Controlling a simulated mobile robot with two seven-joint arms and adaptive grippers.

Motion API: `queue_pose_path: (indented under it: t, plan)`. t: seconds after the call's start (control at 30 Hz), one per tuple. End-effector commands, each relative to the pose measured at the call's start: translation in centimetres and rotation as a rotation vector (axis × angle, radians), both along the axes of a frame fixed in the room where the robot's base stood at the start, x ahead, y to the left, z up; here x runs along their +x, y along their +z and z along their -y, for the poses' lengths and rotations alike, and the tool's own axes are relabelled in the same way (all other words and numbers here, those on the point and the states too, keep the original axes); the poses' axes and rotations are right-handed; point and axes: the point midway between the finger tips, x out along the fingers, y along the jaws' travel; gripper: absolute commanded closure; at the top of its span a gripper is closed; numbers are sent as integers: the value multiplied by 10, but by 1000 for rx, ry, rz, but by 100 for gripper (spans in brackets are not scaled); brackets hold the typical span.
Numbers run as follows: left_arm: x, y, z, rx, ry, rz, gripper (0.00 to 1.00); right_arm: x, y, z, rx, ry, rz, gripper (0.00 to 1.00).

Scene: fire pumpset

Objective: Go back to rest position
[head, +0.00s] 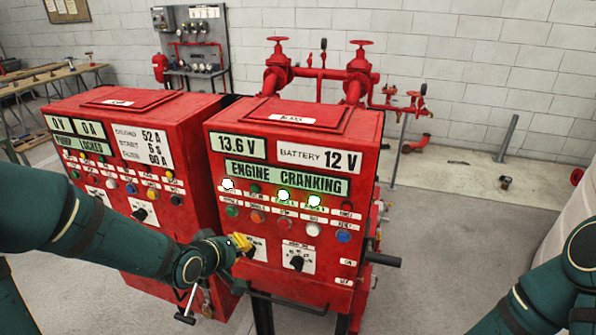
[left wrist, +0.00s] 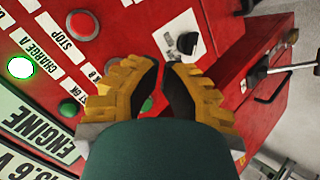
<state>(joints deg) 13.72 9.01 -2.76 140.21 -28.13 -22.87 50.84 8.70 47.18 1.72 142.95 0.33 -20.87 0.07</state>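My left gripper (head: 240,243), with yellow fingers, is in front of the lower left part of the right red control box (head: 300,150), close to a black selector knob (head: 256,250). In the left wrist view its two fingers (left wrist: 165,64) stand a small gap apart with nothing between them. The knob (left wrist: 187,42) shows just beyond the fingertips, apart from them. My right arm (head: 560,290) shows at the lower right; its gripper is out of view.
A black handle (head: 383,259) juts out at the right box's side. Red pipes with valves (head: 318,75) stand behind. Floor to the right is clear.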

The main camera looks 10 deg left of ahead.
Motion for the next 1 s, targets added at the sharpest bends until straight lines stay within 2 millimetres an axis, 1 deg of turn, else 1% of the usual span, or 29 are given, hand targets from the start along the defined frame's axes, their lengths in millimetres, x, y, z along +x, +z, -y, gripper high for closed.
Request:
queue_pose_path:
  t: [0.03, 0.07, 0.17, 0.27, 0.3, 0.37, 0.4, 0.47, 0.5, 0.6, 0.7, 0.8, 0.9, 1.0]
  plan:
    - [0, 0, 0, 0, 0, 0, 100, 0, -1, -1, -2, 0, 0, 61]
    - [0, -5, 2, 1, -6, -8, 100, 0, -3, -1, -2, 1, 0, 61]
    - [-3, -34, 14, 18, -45, -52, 100, 0, -10, -1, -2, 1, -1, 61]
    - [-11, -83, 37, 50, -121, -131, 100, -1, -22, -1, -3, 3, -4, 61]
    - [-17, -107, 48, 65, -160, -169, 100, -1, -27, -2, -4, 3, -5, 61]
    - [-28, -142, 65, 90, -222, -228, 100, -2, -36, -2, -4, 4, -7, 61]
    - [-37, -165, 76, 107, -267, -266, 100, -2, -41, -2, -5, 5, -8, 61]
    - [-52, -197, 93, 129, -334, -323, 100, -3, -49, -3, -6, 6, -11, 61]
    - [-63, -217, 103, 144, -380, -359, 100, -3, -54, -3, -6, 6, -11, 61]
    - [-91, -259, 125, 174, -485, -436, 100, -4, -64, -3, -7, 8, -14, 61]
    - [-114, -288, 140, 195, -571, -493, 100, -5, -71, -4, -8, 9, -16, 61]
    - [-130, -304, 149, 208, -625, -528, 100, -5, -75, -4, -8, 10, -17, 61]
    - [-137, -310, 153, 215, -652, -542, 100, -5, -76, -4, -8, 11, -17, 61]
    - [-139, -311, 153, 217, -658, -546, 100, -5, -75, -4, -8, 11, -17, 61]
